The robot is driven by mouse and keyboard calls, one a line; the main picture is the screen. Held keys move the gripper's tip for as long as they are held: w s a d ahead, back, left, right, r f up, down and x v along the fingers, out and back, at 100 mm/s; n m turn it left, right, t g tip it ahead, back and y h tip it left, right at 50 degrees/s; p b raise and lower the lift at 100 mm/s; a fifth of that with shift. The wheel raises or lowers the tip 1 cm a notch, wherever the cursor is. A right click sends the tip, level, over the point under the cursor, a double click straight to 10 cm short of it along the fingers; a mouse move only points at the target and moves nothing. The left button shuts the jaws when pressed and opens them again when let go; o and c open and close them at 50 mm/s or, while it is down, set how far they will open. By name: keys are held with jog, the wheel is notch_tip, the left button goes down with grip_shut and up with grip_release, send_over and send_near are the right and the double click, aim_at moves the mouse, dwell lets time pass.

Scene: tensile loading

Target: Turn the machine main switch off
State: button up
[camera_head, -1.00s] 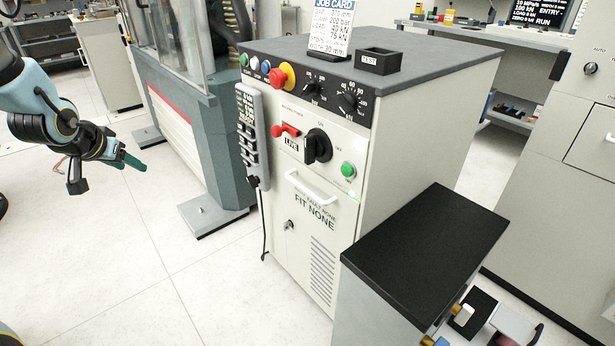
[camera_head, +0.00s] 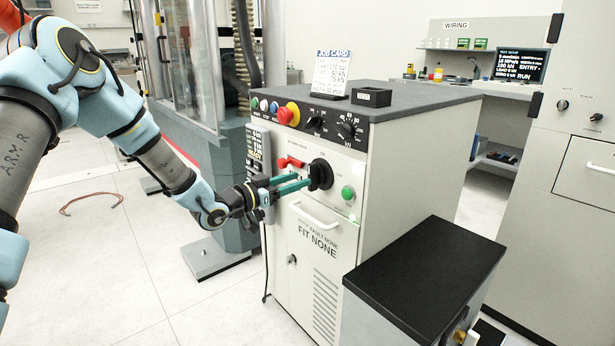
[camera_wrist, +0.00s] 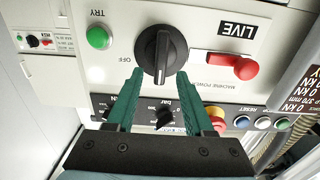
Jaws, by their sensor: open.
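The main switch is a black rotary knob (camera_head: 320,174) on the front of the white machine cabinet. In the wrist view, which is upside down, the knob (camera_wrist: 161,50) has its grip bar upright, and the word OFF is printed to its lower left. My gripper (camera_head: 304,181) is open at the cabinet front, its green fingers pointing at the knob. In the wrist view my gripper (camera_wrist: 160,76) has one fingertip on each side of the knob's lower part. I cannot tell whether they touch it.
A red lever (camera_wrist: 232,65) by the LIVE label and a green TRY button (camera_wrist: 99,38) flank the knob. A white drawer handle (camera_head: 314,214) is below. A red emergency button (camera_head: 288,113) sits above. A black-topped box (camera_head: 425,275) stands at the front right.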

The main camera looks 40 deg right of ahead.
aim_at(309, 176)
jog(key=shift+d, duration=2.15)
grip_shut()
